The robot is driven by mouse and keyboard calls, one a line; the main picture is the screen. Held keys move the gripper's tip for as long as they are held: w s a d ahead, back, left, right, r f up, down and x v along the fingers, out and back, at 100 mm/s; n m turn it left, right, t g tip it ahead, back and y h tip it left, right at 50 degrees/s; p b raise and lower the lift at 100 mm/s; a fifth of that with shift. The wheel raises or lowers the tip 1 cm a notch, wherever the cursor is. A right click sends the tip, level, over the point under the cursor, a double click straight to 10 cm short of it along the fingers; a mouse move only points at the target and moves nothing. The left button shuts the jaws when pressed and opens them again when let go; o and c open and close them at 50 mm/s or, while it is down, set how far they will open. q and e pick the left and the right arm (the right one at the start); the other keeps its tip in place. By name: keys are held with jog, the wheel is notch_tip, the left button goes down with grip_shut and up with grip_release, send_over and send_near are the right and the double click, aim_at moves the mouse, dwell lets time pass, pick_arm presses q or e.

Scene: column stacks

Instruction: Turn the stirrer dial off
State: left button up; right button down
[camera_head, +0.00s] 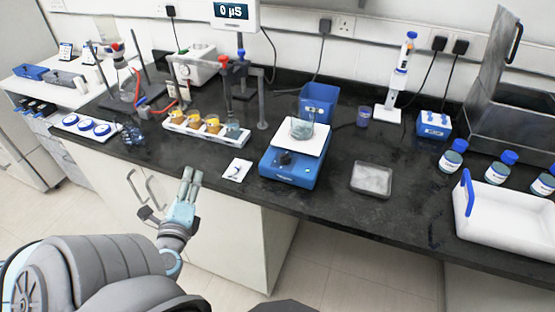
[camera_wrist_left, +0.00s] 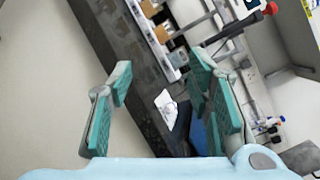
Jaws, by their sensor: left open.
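The blue stirrer (camera_head: 288,170) stands near the front edge of the black bench in the head view. It has a white top plate (camera_head: 303,136) with a glass beaker (camera_head: 303,122) on it. Its dark round dial (camera_head: 285,158) is on the front face; I cannot read its setting. My left gripper (camera_head: 187,178) is open and empty, in front of the bench edge, left of the stirrer and apart from it. In the left wrist view its two teal fingers (camera_wrist_left: 158,105) are spread wide. My right gripper is not in view.
A white card (camera_head: 236,170) lies between my left gripper and the stirrer. Behind it is a white rack (camera_head: 207,131) with several jars. A square dish (camera_head: 371,179) lies right of the stirrer. A white tray (camera_head: 505,212) stands farther right. The floor before the bench is clear.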

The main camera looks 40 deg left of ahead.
pick_arm(q)
jog(key=w+d+r+m+t+h, duration=0.2)
jog(key=w+r+m+t+h, duration=0.15)
jog(key=m, duration=0.45)
jog(key=m+t+h, duration=0.1)
jog(key=m+h, duration=1)
jog(key=m, duration=0.3)
send_near(280, 157)
jog(key=shift+h, duration=0.25)
jog(key=w+b, duration=0.2)
jog(key=b, duration=0.1)
jog(key=w+b, duration=0.2)
jog(key=b, duration=0.1)
jog(key=w+d+f+b, duration=0.1)
jog(key=w+b, duration=0.1)
jog(key=b, duration=0.1)
jog(key=shift+w, duration=0.4)
jog(key=shift+w+a+r+p, duration=0.2)
jog(key=shift+w+r+p, duration=0.1)
jog(key=shift+p, duration=0.1)
jog(key=shift+w+d+r, duration=0.15)
jog(key=shift+w+d, duration=0.1)
jog(key=shift+w, duration=0.3)
jog(key=shift+w+d, duration=0.2)
jog(key=shift+w, duration=0.25)
jog(key=shift+s, duration=0.1)
jog(key=shift+c, duration=0.8)
grip_shut()
